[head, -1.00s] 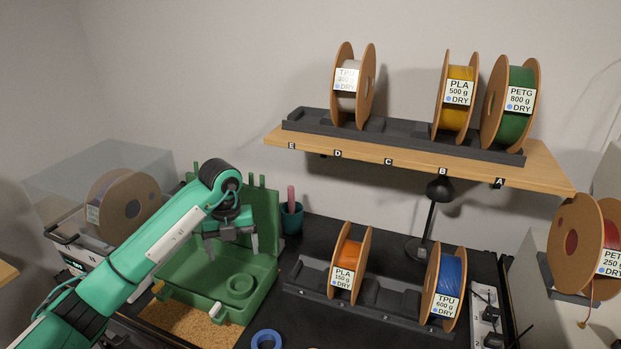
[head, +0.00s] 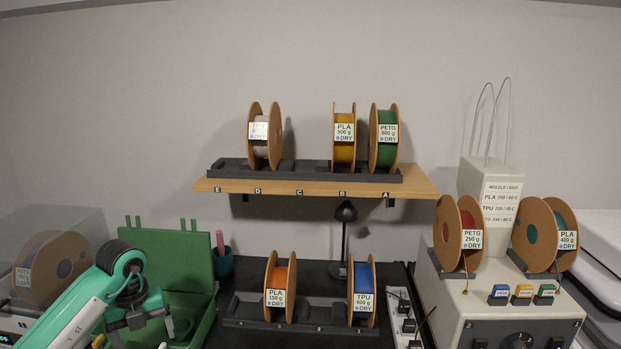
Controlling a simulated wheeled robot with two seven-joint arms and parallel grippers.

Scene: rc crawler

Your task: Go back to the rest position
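My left gripper (head: 136,328) is at the lower left of the head view, over the open green case (head: 183,250). Its fingers point down and are spread apart, with nothing seen between them. My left arm comes in from the lower left corner. My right gripper and arm are not in view.
A wooden shelf (head: 300,187) holds white, yellow and green spools. An orange spool (head: 280,287) and a blue spool (head: 361,291) stand in a rack on the dark bench. A black lamp (head: 345,212) stands behind. A beige machine (head: 500,300) with two spools is at right.

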